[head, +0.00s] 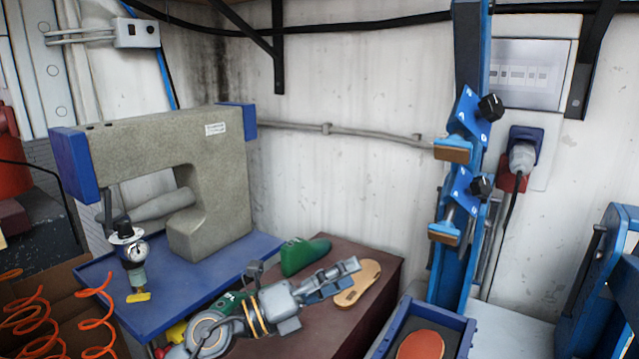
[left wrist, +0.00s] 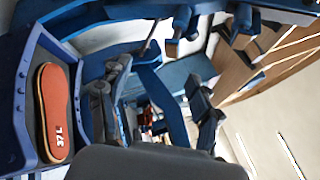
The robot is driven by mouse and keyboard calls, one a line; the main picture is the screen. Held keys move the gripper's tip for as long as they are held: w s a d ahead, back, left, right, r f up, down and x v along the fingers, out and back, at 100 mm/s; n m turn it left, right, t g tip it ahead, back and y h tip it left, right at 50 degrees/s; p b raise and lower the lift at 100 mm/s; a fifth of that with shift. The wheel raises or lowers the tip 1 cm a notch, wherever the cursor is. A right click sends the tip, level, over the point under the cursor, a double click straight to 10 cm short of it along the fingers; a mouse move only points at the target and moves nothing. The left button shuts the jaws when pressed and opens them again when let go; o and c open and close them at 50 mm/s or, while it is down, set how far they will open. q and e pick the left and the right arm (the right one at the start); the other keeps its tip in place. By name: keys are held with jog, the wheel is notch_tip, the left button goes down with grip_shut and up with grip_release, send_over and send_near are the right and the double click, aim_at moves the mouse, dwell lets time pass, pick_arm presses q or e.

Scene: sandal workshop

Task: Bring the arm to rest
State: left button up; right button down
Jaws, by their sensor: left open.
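My left arm comes in from the bottom left of the head view. My left gripper (head: 340,279) is open and points right, above the brown bench top. Nothing shows between its fingers. A tan sole (head: 364,279) lies on the bench just beyond the fingertips and is partly hidden by them. A green shoe last (head: 303,256) lies behind the gripper. My right gripper is in neither view.
A blue tray (head: 464,325) at the lower right holds an orange-red sole (head: 420,346); in the left wrist view the sole (left wrist: 53,112) reads "37 L". A grey-beige machine (head: 215,160) stands behind left. A blue post (head: 449,270) stands right.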

pick_arm(q)
jog(key=a+n+t+y, duration=0.9)
jog(key=a+n+t, duration=0.35)
jog(key=n, duration=0.65)
jog(key=s+a+f+n+g+y, duration=0.3)
jog(key=a+f+n+y, duration=0.35)
jog(key=f, duration=0.35)
jog(key=s+a+f+n+g+y, duration=0.3)
jog(key=a+f+n+y, duration=0.3)
jog(key=f, duration=0.4)
jog(key=s+f+n+g+h, duration=0.1)
jog(key=s+f+n+g, duration=0.1)
jog(key=s+f+g, duration=0.75)
jog(key=s+f+n+g+h, duration=0.2)
jog(key=s+f, duration=0.4)
jog(key=s, duration=0.9)
notch_tip(320, 180, down, 24)
jog(key=r, duration=0.1)
jog(key=s+a+f+g, duration=0.2)
jog(key=s+f, duration=1.5)
jog(key=shift+s+f+p, duration=0.15)
jog(key=shift+s+p, duration=0.2)
